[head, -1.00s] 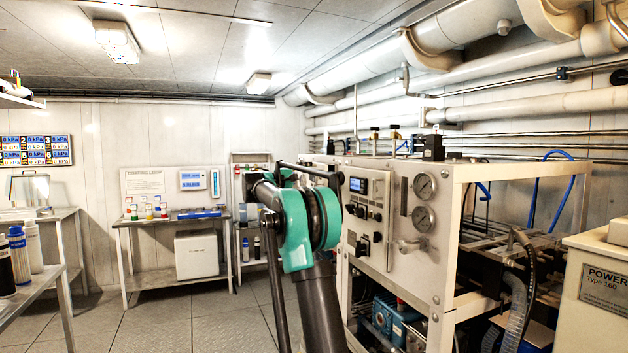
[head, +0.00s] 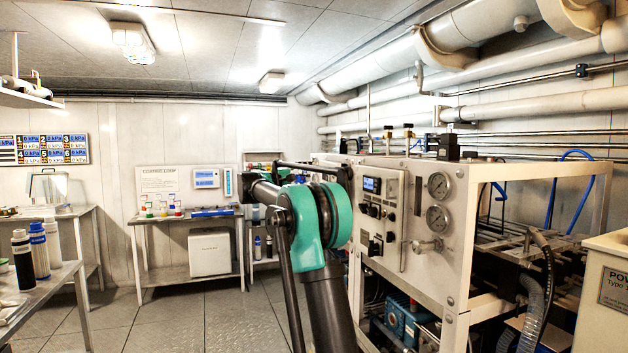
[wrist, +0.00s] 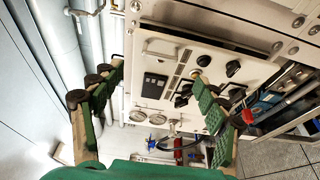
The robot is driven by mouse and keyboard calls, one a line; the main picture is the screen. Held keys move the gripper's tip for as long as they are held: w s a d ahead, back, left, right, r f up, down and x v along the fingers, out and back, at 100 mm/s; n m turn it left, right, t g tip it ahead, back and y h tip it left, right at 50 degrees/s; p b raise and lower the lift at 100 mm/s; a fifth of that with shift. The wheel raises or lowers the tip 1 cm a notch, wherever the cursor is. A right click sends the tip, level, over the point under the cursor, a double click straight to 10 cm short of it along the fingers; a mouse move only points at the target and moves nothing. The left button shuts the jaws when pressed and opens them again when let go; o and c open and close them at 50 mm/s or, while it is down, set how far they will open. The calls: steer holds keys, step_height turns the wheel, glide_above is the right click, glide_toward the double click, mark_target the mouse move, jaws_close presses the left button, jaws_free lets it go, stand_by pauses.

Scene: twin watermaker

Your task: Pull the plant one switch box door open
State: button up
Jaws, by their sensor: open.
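The plant one switch box door (head: 385,232) appears to be the pale panel with a small display and dark knobs on the front of the white machine. In the head view it looks shut, partly behind my arm. The wrist view shows what looks like the same panel (wrist: 150,65), tilted, with a display and several knobs. My gripper (wrist: 155,78) is open, its green-padded fingers spread in front of the panel. I see nothing between the fingers. Whether a finger touches the panel, I cannot tell. My fingertips are not clear in the head view.
Two gauges (head: 438,202) and a valve handle sit on the machine front right of the door. Pipes (head: 560,105) run along the right wall. A side table (head: 50,285) with bottles stands at the left. The floor (head: 190,320) between is clear.

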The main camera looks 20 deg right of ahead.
steer(key=v, duration=1)
steer(key=shift+a, duration=0.2)
stand_by(0.6)
steer(key=shift+c, duration=0.5)
